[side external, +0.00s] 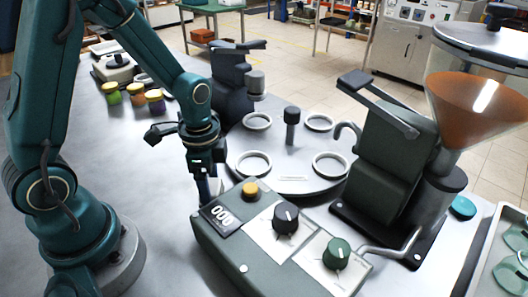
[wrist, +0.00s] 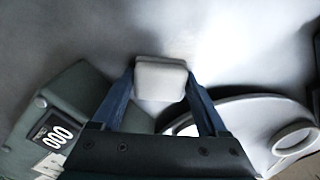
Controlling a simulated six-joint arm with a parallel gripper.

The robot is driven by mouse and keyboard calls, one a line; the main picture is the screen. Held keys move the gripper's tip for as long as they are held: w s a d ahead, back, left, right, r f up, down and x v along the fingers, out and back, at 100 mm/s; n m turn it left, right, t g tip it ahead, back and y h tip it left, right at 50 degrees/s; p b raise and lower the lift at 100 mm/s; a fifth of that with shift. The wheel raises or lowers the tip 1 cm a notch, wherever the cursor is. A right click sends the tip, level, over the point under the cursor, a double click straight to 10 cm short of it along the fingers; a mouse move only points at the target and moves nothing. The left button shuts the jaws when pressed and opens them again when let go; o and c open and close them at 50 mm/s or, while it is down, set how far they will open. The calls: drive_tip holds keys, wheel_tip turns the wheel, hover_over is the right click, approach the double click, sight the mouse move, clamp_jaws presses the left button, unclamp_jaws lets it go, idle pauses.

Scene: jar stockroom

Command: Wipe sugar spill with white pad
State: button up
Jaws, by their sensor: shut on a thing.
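The white pad (wrist: 160,80) is a small rounded block between the two blue fingers of my gripper (wrist: 161,74) in the wrist view. The gripper is shut on it. In the side view my gripper (side external: 207,190) points down behind the control box, close to the left edge of the round turntable. The box hides the fingertips and the pad there. I cannot tell whether the pad touches the table. In the wrist view the grey tabletop lies beyond the pad, with a faint pale patch; I cannot make out clear sugar grains.
The control box (side external: 215,245) with dials stands right in front of my gripper. The turntable (side external: 288,180) with several rings is to its right. A filling machine with an orange hopper (side external: 475,105) stands further right. Several coloured jars (side external: 135,94) stand at the back left.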

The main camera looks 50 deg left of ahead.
sight(193, 180)
drive_tip(key=shift+a, duration=3.75)
wheel_tip(193, 180, up, 8)
drive_tip(key=shift+r, duration=0.2)
drive_tip(key=shift+d+f, duration=0.1)
drive_tip(key=shift+f, duration=0.15)
